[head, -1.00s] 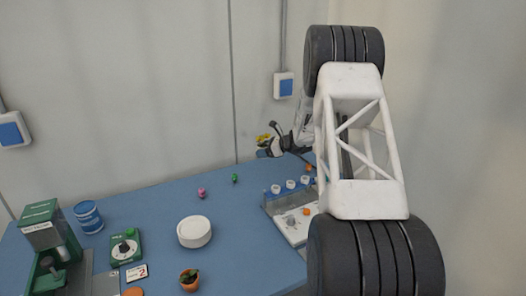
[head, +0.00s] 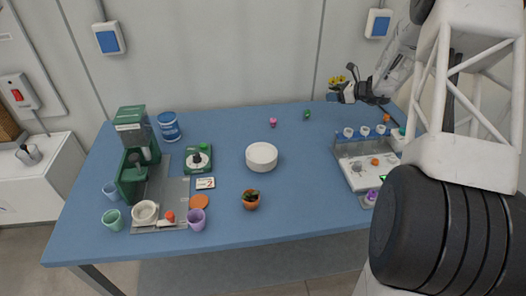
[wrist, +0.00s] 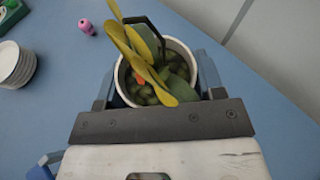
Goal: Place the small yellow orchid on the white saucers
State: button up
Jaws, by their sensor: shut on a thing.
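The small yellow orchid (wrist: 135,50) is in a white pot (wrist: 185,50) between the fingers of my gripper (wrist: 155,95), in the wrist view. My gripper is shut on the pot. In the head view the yellow orchid (head: 337,80) and my gripper (head: 345,92) are above the back right part of the table, small and partly unclear. The white saucers (head: 262,158) are a round stack at the middle of the blue table, left of and nearer than my gripper. The stack's edge also shows at the left of the wrist view (wrist: 18,70).
A rack tray (head: 358,180) with several white pots stands at the right. A small potted plant (head: 251,201) is in front of the saucers. Pink (head: 273,122) and green (head: 307,114) items sit at the back. A green machine (head: 128,185) and cups stand left.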

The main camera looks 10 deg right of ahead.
jog(key=s+a+n+g+y, duration=0.1)
jog(key=s+a, duration=1.4)
jog(key=s, duration=0.3)
jog(key=s+a+n+g, duration=0.1)
jog(key=s+a, duration=1.5)
jog(key=s, duration=0.2)
jog(key=shift+s+a+f+n+g+y, duration=0.15)
jog(key=shift+s+a+n+g+y, duration=0.05)
jog(key=shift+s+n+g+y, duration=0.2)
send_over(262, 152)
jog(key=shift+f, duration=0.75)
jog(key=shift+f, duration=1.75)
jog(key=shift+f, duration=0.15)
